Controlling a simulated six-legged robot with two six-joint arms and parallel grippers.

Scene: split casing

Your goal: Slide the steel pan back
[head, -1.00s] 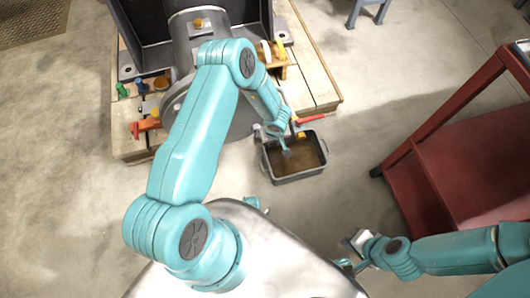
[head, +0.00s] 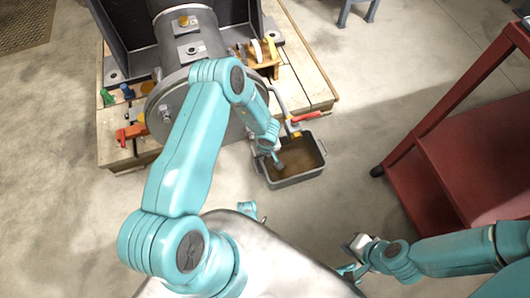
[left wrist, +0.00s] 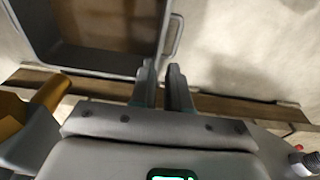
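The steel pan (head: 319,167) is a grey rectangular tray with brown liquid in it. It stands on the floor at the front right corner of the wooden pallet. My left gripper (head: 277,160) is over the pan's left part in the head view. In the left wrist view its two fingers (left wrist: 165,85) stand apart with a narrow gap, and nothing shows between them. The pan's rim (left wrist: 100,71) and side handle (left wrist: 176,36) show just beyond the fingertips; contact is unclear. My right gripper (head: 352,257) is low at the right, away from the pan; its fingers are unclear.
A grey casing (head: 185,50) stands on the wooden pallet (head: 305,75) behind the pan. A pipe with a red-handled valve (head: 310,116) reaches over the pan's back rim. A red cart (head: 460,160) stands at the right. Floor between pan and cart is clear.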

